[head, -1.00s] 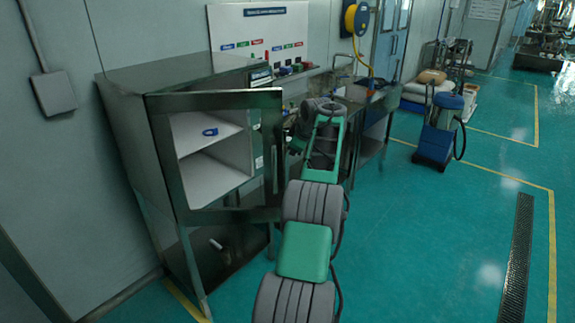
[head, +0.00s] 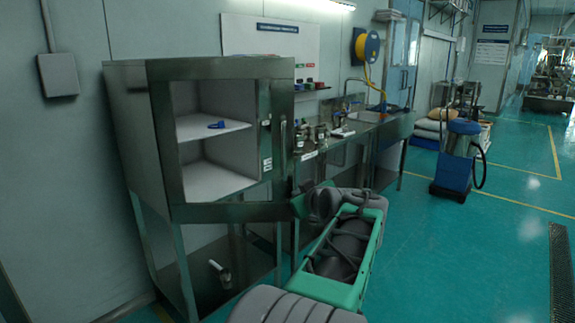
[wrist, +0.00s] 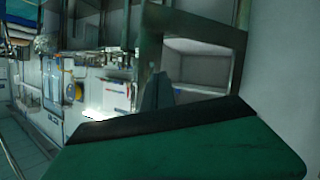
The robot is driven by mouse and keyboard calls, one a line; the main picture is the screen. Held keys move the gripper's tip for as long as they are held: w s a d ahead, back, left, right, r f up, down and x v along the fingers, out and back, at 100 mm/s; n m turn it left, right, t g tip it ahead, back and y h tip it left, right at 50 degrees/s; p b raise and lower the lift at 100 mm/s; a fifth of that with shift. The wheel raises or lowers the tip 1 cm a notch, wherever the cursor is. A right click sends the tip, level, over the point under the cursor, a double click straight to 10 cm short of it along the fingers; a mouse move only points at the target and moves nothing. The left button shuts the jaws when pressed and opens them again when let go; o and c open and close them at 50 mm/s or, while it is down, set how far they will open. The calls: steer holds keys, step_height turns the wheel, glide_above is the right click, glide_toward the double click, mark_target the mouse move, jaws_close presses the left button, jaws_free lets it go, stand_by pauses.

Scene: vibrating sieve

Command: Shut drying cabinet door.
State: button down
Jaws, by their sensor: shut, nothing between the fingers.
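The drying cabinet (head: 130,130) is a steel box on legs at the left in the head view. Its door (head: 165,150) is a steel frame with a see-through middle and an upright handle (head: 283,145) at the right edge. The door covers the front; I cannot tell whether a small gap remains. The door frame also shows in the wrist view (wrist: 150,55). My gripper (wrist: 157,90) is shut and empty, in front of the frame in the wrist view; contact cannot be judged. In the head view, my arm reaches toward the door's lower right corner and hides the fingertips.
A blue item (head: 216,125) lies on the inner shelf. A bench with a sink (head: 365,116) and small items stands right of the cabinet. A blue wheeled machine (head: 455,165) stands farther right. The green floor between is clear.

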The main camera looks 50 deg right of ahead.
step_height(320, 180, up, 6)
steer(key=d+f+m+t+h, duration=0.1)
steer(key=m+t+h, duration=0.2)
steer(key=m, duration=0.1)
steer(key=p, duration=0.2)
glide_toward(285, 153)
steer(key=shift+m, duration=0.3)
steer(key=x, duration=0.7)
steer(key=shift+w+r, duration=0.1)
